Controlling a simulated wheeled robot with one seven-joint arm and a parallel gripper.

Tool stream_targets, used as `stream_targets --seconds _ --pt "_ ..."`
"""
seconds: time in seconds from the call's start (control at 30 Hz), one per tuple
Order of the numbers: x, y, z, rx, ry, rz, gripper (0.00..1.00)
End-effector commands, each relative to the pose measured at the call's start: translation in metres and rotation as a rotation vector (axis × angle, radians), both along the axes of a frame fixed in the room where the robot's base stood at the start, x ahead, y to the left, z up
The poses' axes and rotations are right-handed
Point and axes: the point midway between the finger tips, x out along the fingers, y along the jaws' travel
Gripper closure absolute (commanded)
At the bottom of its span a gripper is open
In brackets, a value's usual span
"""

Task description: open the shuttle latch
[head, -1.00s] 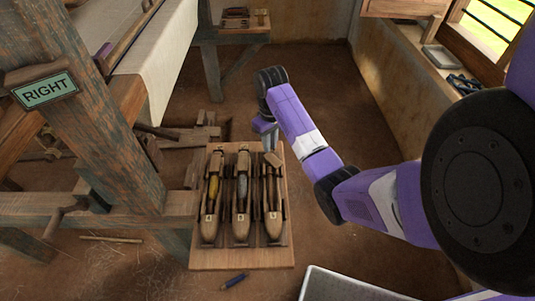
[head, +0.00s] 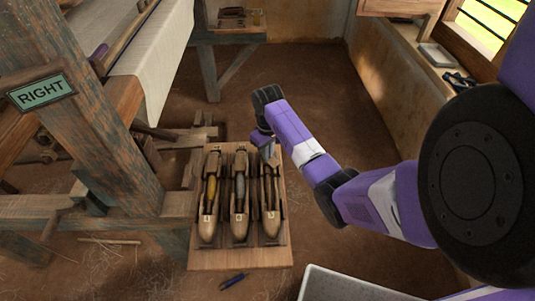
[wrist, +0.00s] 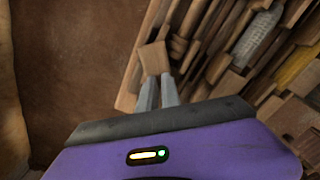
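Three wooden shuttles lie side by side on a wooden board (head: 240,260). The left shuttle (head: 209,225) holds a yellow bobbin and the middle shuttle (head: 239,226) a pale grey one. The right shuttle (head: 271,222) shows no coloured thread. My gripper (head: 268,155) is at the far end of the right shuttle. In the wrist view, a small wooden tab (wrist: 154,57), likely the latch, lies right at my fingertips (wrist: 158,80). The fingers are close together with a narrow gap. I cannot tell whether they grip the tab. In the head view my gripper hides it.
The loom post with the RIGHT sign (head: 41,92) stands at left. A pale tray (head: 340,285) is at the bottom, and a small dark blue tool (head: 233,281) lies on the floor. A wall ledge (head: 400,90) runs along the right.

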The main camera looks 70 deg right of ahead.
Motion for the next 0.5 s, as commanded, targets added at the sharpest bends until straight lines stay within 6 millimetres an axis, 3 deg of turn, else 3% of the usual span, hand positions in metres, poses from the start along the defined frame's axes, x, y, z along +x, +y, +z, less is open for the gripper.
stream_targets --seconds 0.5 --pt "0.0005 0.0007 0.0028 0.001 0.0 0.14 1.0"
